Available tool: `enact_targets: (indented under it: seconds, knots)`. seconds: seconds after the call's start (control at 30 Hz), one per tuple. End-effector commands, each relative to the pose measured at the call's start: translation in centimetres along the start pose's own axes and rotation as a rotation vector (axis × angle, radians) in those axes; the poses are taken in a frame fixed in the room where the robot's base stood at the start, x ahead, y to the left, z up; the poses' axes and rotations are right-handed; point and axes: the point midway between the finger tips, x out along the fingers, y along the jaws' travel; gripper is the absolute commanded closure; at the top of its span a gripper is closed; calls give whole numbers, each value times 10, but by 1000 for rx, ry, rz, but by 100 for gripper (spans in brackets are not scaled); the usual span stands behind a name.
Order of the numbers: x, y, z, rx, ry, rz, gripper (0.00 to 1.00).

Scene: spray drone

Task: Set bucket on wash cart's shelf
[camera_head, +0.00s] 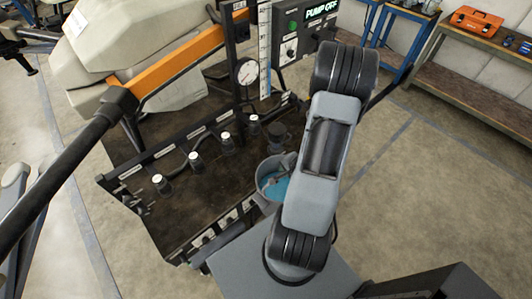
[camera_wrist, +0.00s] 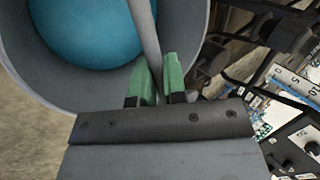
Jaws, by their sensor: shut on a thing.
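The grey bucket (camera_head: 264,184) with blue contents is at the right end of the wash cart's dark shelf (camera_head: 205,185), partly hidden by my arm. I cannot tell whether it touches the shelf. In the wrist view the bucket (camera_wrist: 40,75) fills the upper left, with its blue inside (camera_wrist: 90,30) visible. My gripper (camera_wrist: 159,80) has green fingertips on either side of a thin grey part of the bucket, its rim or handle, and is shut on it. The gripper is hidden behind my arm in the head view.
Several capped fittings (camera_head: 196,160) stand along the shelf's back rail. A round gauge (camera_head: 247,72) and a "PUMP OFF" panel (camera_head: 305,30) rise behind. An orange bar (camera_head: 195,53) crosses the upper left. A workbench with an orange toolbox (camera_head: 477,20) stands far right; the floor between is clear.

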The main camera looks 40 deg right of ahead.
Motion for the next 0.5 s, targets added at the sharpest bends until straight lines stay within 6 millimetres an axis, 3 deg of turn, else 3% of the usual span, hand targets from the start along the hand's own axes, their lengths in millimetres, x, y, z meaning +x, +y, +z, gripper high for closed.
enact_targets:
  seconds: [0.1,0.33,0.5]
  knots:
    - [-3,-3,-3,19,18,-6,100]
    - [12,-19,-3,19,24,-9,100]
    - [25,-54,-3,20,18,-6,100]
